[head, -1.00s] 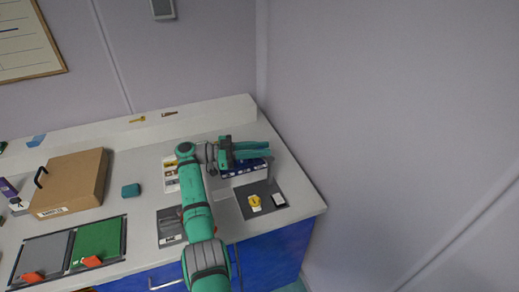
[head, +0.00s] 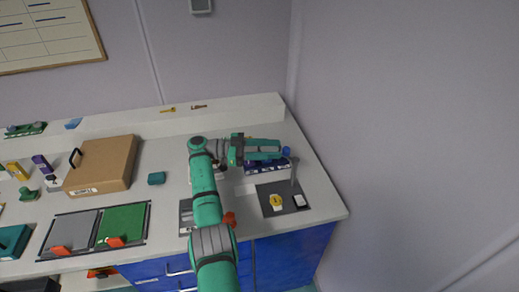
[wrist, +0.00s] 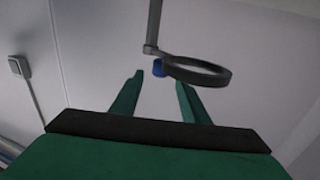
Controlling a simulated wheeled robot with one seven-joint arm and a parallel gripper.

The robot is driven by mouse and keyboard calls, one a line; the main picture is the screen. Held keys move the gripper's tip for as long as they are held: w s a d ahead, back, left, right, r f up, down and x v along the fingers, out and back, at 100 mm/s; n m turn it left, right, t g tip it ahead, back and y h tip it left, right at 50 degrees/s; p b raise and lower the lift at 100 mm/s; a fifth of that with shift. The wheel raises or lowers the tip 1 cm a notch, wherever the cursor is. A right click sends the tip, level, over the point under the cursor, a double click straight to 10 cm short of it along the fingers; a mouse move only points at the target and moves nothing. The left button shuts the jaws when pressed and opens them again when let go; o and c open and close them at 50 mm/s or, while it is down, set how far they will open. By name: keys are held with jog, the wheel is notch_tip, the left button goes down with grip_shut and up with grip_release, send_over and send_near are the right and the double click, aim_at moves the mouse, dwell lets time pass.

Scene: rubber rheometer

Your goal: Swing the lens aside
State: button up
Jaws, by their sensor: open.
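The lens (wrist: 225,77) shows in the wrist view as a dark ring on a thin grey stem, just past my fingertips and to the right. A small blue knob (wrist: 158,68) shows near the stem, in line with the gap between my fingers. In the head view the blue knob (head: 287,151) is at the tip of my gripper, above a grey post (head: 294,172). My gripper (head: 280,150) is open, pointing right; its spread fingers also show in the wrist view (wrist: 156,90). I cannot tell whether a finger touches the ring. The lens itself is unclear in the head view.
A dark mat (head: 272,190) with a yellow item (head: 277,202) and a white item (head: 300,201) lies below my gripper. The wall (head: 400,120) stands close on the right.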

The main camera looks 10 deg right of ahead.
jog(key=shift+v, duration=2.65)
